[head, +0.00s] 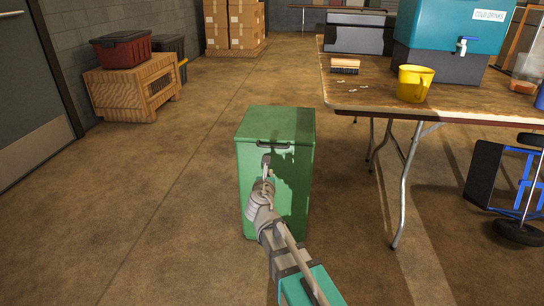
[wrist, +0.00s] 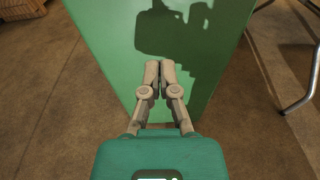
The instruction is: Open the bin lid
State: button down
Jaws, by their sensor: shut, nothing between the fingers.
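A green bin (head: 299,200) stands on the floor in the middle of the head view. Its lid (head: 280,122) is closed, with a dark handle (head: 273,146) along the front edge. My gripper (head: 266,160) is shut and empty in front of the bin, just below the handle in the picture. I cannot tell whether it touches the bin. In the wrist view my gripper's fingers (wrist: 159,66) are together, pointing at the green bin front (wrist: 120,40), with the arm's shadow on it. The handle is not visible in the wrist view.
A wooden crate (head: 130,92) is at the left. The floor left of the bin is clear.

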aim_at(273, 157)
jog(key=shift+w, duration=0.1)
jog(key=w, duration=0.3)
jog(key=w+f+b, duration=0.1)
jog(key=w, duration=0.6)
jog(key=shift+d+f+b, duration=0.3)
jog(key=shift+d+b, duration=0.05)
jog(key=shift+s+r+p, duration=0.3)
jog(key=shift+r+p, duration=0.55)
jog(key=shift+s+r+p, duration=0.25)
jog(key=shift+r+p, duration=0.9)
jog(key=shift+p, duration=0.05)
jog(key=shift+a+r, duration=0.1)
jog(key=shift+r, duration=0.05)
